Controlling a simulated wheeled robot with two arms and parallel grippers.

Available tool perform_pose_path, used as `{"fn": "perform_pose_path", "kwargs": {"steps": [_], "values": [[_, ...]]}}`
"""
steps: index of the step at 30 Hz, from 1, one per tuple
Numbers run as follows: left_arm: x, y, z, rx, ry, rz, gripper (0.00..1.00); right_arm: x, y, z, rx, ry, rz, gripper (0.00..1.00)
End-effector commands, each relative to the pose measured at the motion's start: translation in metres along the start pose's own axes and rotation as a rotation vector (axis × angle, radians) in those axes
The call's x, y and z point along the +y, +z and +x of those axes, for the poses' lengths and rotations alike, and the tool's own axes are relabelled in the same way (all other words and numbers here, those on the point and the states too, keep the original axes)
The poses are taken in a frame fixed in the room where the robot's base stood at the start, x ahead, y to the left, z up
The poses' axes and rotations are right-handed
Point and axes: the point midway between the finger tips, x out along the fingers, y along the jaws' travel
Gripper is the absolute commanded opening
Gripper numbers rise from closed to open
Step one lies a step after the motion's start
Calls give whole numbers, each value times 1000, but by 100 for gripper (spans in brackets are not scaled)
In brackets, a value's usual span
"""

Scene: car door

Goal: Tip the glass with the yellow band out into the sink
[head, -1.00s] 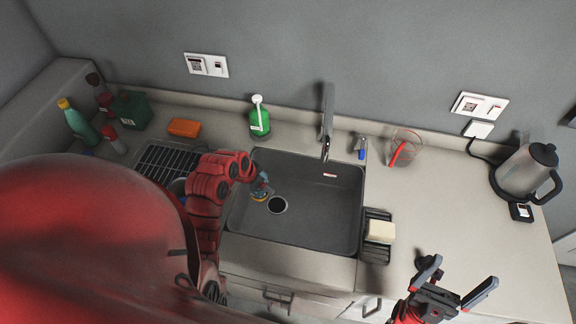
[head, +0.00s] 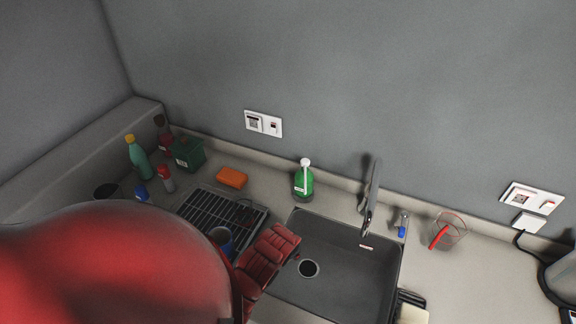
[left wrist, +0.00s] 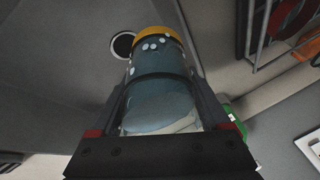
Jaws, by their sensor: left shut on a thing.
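The glass with the yellow band (left wrist: 158,90) is in the left wrist view, bluish and see-through, its yellow band at the far end beside the sink drain. My left gripper (left wrist: 158,78) is shut on it, one finger along each side. Small pale round spots show near the band; I cannot tell what is inside. In the head view the dark grey sink (head: 345,258) is at lower right, its drain (head: 308,268) near the left side. My red left arm reaches its left edge and hides the gripper and glass. My right gripper is out of view.
A faucet (head: 372,195) stands behind the sink. A green soap bottle (head: 303,184) is at its back left. A clear vessel with a red part (head: 440,236) is to the right. A drying rack (head: 208,216), a blue cup (head: 221,238) and an orange sponge (head: 232,177) lie left.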

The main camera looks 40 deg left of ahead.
Motion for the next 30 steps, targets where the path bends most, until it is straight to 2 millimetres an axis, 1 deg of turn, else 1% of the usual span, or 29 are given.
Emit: {"fn": "perform_pose_path", "kwargs": {"steps": [6, 17, 23, 30], "values": [[8, 2, 7, -7, -60, 31, 0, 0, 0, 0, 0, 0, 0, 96], [17, 3, 19, -12, -95, 40, 0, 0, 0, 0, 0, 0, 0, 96], [16, 4, 20, -12, -98, 38, 0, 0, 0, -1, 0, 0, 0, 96], [19, 5, 23, -14, -104, 42, 0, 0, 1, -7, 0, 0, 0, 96]]}}
